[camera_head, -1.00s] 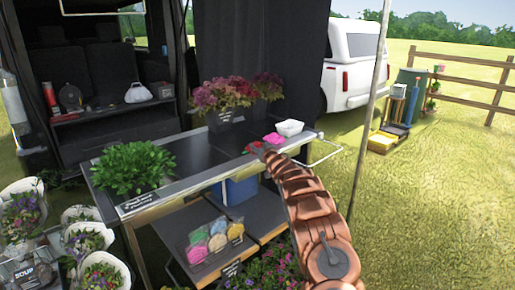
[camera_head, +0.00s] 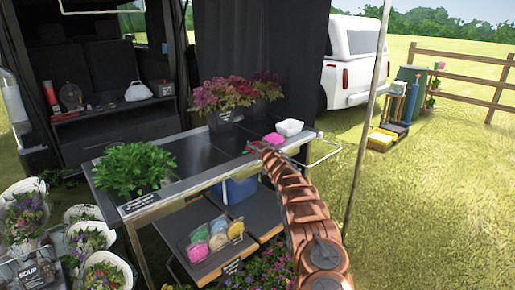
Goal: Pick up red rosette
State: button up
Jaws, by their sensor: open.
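A small red object (camera_head: 251,147), which looks like the red rosette, lies at the front right part of the dark table top (camera_head: 200,160). My gripper (camera_head: 257,148) is right at it, reaching in from the lower right. The jaws are open, but the fingers are too small to make out. I cannot tell whether they touch the red object. My arm hides part of the table's front edge.
A pink item (camera_head: 273,139) and a white tub (camera_head: 289,127) stand just behind my gripper. Potted red-purple flowers (camera_head: 225,95) stand at the back and a green plant (camera_head: 133,168) at the left. A metal side rail (camera_head: 325,155) and a pole (camera_head: 368,110) are at the right.

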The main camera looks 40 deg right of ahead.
jog(key=shift+c, duration=0.4)
jog(key=c, duration=1)
jog(key=shift+r, duration=0.1)
